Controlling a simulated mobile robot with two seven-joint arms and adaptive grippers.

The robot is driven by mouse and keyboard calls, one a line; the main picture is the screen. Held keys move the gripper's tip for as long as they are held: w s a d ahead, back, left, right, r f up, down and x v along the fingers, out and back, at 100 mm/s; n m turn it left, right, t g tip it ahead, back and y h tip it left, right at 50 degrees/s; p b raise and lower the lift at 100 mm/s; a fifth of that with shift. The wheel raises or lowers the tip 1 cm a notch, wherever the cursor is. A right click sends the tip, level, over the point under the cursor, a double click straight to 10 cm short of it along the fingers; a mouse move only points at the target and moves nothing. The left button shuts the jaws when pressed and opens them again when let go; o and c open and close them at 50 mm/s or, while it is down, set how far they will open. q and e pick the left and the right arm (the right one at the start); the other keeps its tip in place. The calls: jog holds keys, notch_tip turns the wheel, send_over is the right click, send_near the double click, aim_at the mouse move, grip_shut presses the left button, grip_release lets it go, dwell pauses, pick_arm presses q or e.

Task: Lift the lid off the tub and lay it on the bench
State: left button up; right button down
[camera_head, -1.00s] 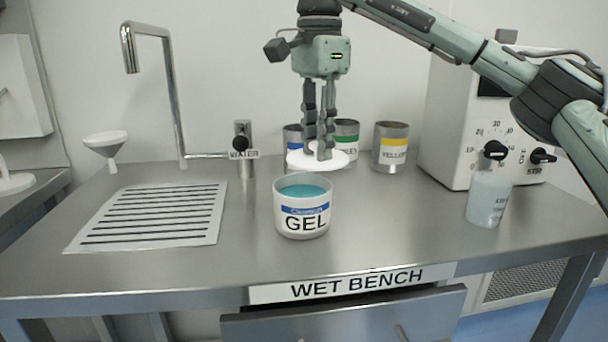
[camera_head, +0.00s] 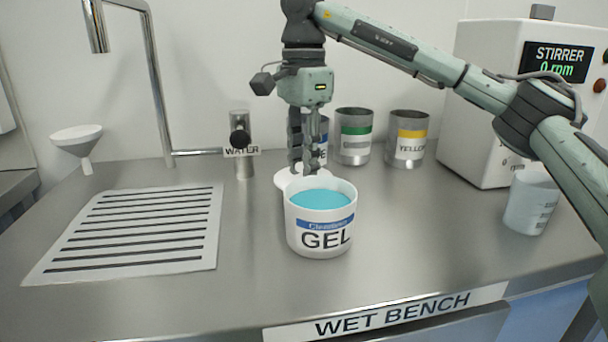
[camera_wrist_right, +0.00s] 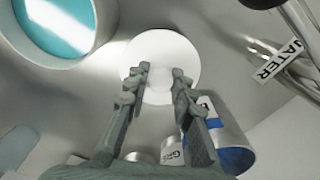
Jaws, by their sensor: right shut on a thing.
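The white tub (camera_head: 320,220) labelled GEL stands upright on the steel bench (camera_head: 210,290), uncovered, with blue gel (camera_head: 320,199) showing inside. The round white lid (camera_head: 283,180) is just behind the tub, partly hidden by it in the head view. My right gripper (camera_head: 305,170) points down behind the tub and is shut on the lid's middle. In the right wrist view the lid (camera_wrist_right: 160,50) lies flat between the fingertips (camera_wrist_right: 160,78), beside the tub (camera_wrist_right: 95,45). Whether the lid touches the bench is hard to tell. My left gripper is not in view.
Blue, green (camera_head: 353,135) and yellow (camera_head: 408,138) cans stand behind, the blue one close to my gripper. The water tap (camera_head: 241,145), funnel (camera_head: 77,145) and drain grid (camera_head: 135,230) are left. A beaker (camera_head: 530,203) and stirrer (camera_head: 490,120) are right. The front bench is clear.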

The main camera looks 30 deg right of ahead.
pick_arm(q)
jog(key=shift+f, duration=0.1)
pick_arm(e)
jog(key=shift+f, duration=1.2)
jog(key=shift+f, duration=0.15)
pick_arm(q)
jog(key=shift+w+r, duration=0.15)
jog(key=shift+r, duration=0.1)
pick_arm(e)
jog(key=c, duration=1.3)
grip_release()
notch_tip(320, 180, up, 7)
jog(key=shift+w+r, duration=0.1)
jog(key=shift+r, duration=0.1)
jog(key=shift+r+p, duration=0.25)
jog(key=shift+p, duration=0.05)
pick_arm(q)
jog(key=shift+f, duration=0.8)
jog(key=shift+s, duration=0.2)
pick_arm(e)
jog(key=shift+f, duration=0.1)
